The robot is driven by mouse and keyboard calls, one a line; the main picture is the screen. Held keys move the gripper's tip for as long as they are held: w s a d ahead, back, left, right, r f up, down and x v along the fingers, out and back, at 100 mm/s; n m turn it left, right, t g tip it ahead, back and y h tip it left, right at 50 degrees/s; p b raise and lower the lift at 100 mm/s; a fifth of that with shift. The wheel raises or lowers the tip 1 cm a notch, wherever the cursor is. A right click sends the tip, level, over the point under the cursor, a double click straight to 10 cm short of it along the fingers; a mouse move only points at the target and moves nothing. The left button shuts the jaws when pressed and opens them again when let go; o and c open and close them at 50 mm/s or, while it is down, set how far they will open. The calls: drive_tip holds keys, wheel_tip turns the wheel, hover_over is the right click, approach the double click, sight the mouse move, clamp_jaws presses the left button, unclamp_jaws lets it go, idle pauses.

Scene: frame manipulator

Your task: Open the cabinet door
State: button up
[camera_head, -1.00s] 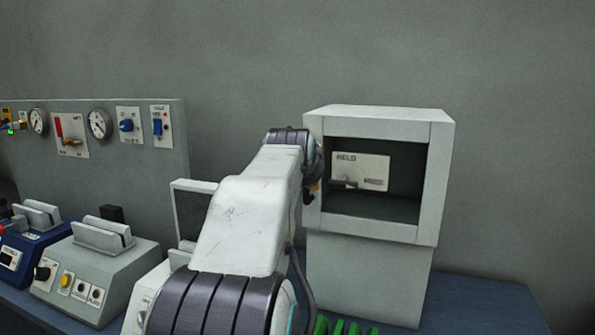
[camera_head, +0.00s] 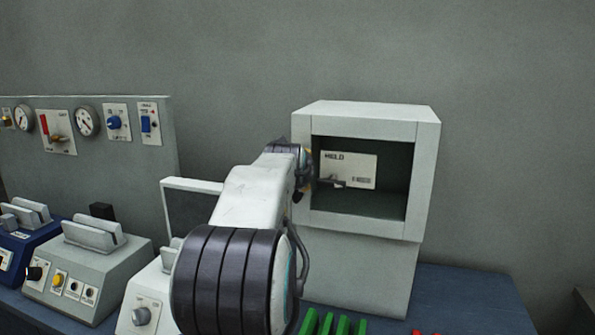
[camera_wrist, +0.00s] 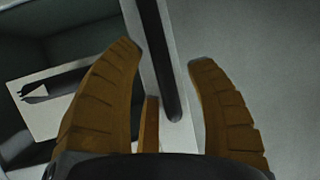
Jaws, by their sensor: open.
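The cabinet (camera_head: 426,170) is a pale grey box on the right in the head view, with a dark recess in front. A white plate (camera_head: 360,170) with lettering and a dark piece shows inside; the plate also shows at left in the wrist view (camera_wrist: 42,108). My gripper (camera_head: 304,182) is at the left side of the recess, partly hidden by my arm. In the wrist view my gripper (camera_wrist: 162,58) is open, its orange-brown fingers on either side of a dark bar (camera_wrist: 157,50) along a pale strip. Contact cannot be told.
A panel with dials and switches (camera_head: 150,170) stands at left, with blue and grey instrument boxes (camera_head: 90,265) before it. Green blocks (camera_head: 325,323) and small red items (camera_head: 425,332) lie at the bench front. The blue bench (camera_head: 465,290) right of the cabinet is mostly clear.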

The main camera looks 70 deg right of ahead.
clamp_jaws()
idle(0.3)
drive_tip(key=shift+a, duration=0.15)
